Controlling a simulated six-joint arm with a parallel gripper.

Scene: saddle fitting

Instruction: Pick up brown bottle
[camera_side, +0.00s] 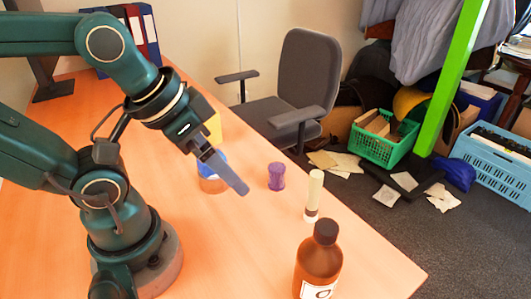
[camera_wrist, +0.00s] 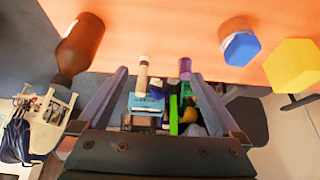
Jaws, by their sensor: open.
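The brown bottle (camera_side: 318,262) stands upright near the front of the orange table, with a dark cap and a white label. In the wrist view the brown bottle (camera_wrist: 82,42) is at the upper left, outside the fingers. My gripper (camera_side: 238,186) is above the table, up and to the left of the bottle and apart from it. In the wrist view my gripper (camera_wrist: 160,85) has its two fingers spread with nothing held between them.
A cream cylinder (camera_side: 314,195) stands just behind the bottle. A purple spool-like piece (camera_side: 276,176), a blue-topped round container (camera_side: 212,182) and a yellow block (camera_side: 214,128) are farther back. The table's right edge (camera_side: 375,236) lies close to the bottle. The table left of the bottle is clear.

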